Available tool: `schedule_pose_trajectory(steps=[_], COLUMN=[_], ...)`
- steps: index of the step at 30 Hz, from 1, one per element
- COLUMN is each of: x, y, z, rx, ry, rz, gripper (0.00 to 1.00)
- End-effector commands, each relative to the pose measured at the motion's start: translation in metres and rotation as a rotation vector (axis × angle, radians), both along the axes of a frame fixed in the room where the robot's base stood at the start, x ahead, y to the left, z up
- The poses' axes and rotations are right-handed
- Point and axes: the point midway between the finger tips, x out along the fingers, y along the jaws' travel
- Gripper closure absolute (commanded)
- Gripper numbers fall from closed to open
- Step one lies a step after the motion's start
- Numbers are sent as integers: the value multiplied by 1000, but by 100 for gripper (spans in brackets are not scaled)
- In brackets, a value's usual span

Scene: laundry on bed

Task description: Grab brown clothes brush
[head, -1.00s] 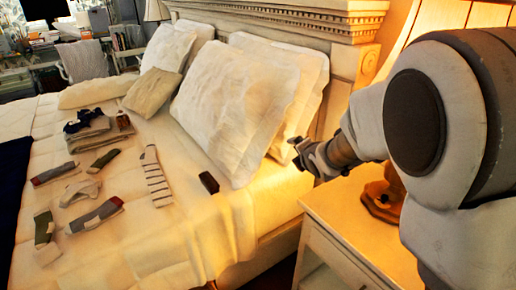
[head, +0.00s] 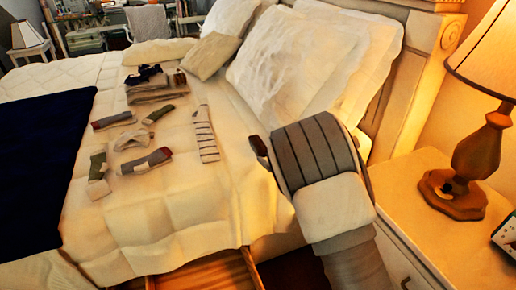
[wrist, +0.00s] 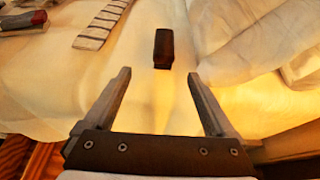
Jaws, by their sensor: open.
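The brown clothes brush (wrist: 163,48) lies on the cream bed cover in the wrist view, ahead of my gripper and near its centre line. In the head view only part of the brush (head: 259,147) shows, at the left edge of my arm, which hides the rest. My gripper (wrist: 158,76) is open and empty, with its fingers apart and the brush beyond the fingertips, not between them. In the head view my arm hides the gripper.
A striped sock (head: 206,134) lies left of the brush, with several other socks and folded clothes (head: 150,90) farther left. White pillows (head: 290,62) lean behind the brush. A nightstand (head: 425,215) with a lamp (head: 475,165) stands at right. An open drawer (head: 205,274) shows below the bed edge.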

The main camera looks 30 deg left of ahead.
Motion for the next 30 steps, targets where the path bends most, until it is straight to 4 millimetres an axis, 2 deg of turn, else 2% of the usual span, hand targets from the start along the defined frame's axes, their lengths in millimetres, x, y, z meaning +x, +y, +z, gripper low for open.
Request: schedule_pose_trajectory(steps=[15, 25, 30], x=[45, 54, 67], y=[54, 65, 74], z=[-31, -37, -46], rx=[3, 1, 2], ry=[2, 3, 2], rz=[-2, -2, -3], gripper=[10, 10, 10])
